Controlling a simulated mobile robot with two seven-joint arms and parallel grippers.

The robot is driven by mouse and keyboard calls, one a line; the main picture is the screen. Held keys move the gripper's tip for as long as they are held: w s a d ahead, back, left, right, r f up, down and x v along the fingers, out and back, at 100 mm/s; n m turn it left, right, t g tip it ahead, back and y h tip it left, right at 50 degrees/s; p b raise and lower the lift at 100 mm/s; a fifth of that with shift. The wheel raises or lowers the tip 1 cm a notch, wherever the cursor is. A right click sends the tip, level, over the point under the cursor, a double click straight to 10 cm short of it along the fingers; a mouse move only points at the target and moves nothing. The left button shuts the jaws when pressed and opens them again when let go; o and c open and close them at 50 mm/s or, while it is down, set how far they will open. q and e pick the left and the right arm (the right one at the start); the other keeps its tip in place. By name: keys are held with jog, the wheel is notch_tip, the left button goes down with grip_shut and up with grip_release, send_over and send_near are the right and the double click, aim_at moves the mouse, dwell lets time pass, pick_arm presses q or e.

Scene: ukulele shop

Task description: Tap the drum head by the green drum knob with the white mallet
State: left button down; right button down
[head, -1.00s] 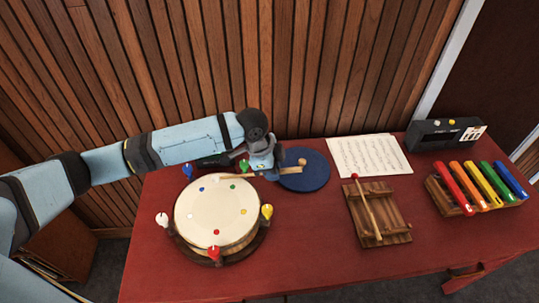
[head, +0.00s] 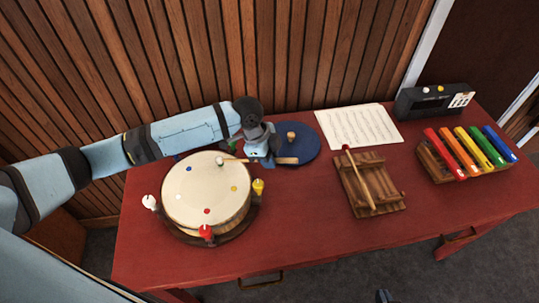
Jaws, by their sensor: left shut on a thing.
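My left gripper (head: 262,158) is shut on the handle of the white mallet (head: 284,160), just right of the drum's far edge. The mallet lies roughly level, its white head (head: 220,160) to the left, over the far right part of the cream drum head (head: 205,185). I cannot tell whether the mallet head touches the drum. The yellow knob (head: 258,187), red knob (head: 206,233) and white knob (head: 149,202) show around the drum.
A blue round mat (head: 308,146) with a small wooden peg (head: 291,136) lies behind my gripper. A wooden instrument with a red-tipped stick (head: 372,190), sheet music (head: 357,126), a black box (head: 433,101) and coloured bars (head: 468,150) stand to the right. The red table's front is clear.

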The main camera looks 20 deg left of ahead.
pick_arm(q)
jog(key=shift+f, duration=0.1)
dwell(0.3)
jog(key=shift+r+p, duration=0.65)
jog(key=shift+p, duration=0.15)
jog(key=shift+r+p, duration=0.45)
jog(key=shift+f, duration=0.1)
jog(key=shift+f+b, duration=0.4)
jog(key=shift+f, duration=1)
notch_tip(320, 180, up, 6)
jog(key=p, duration=0.6)
jog(key=shift+r, duration=0.15)
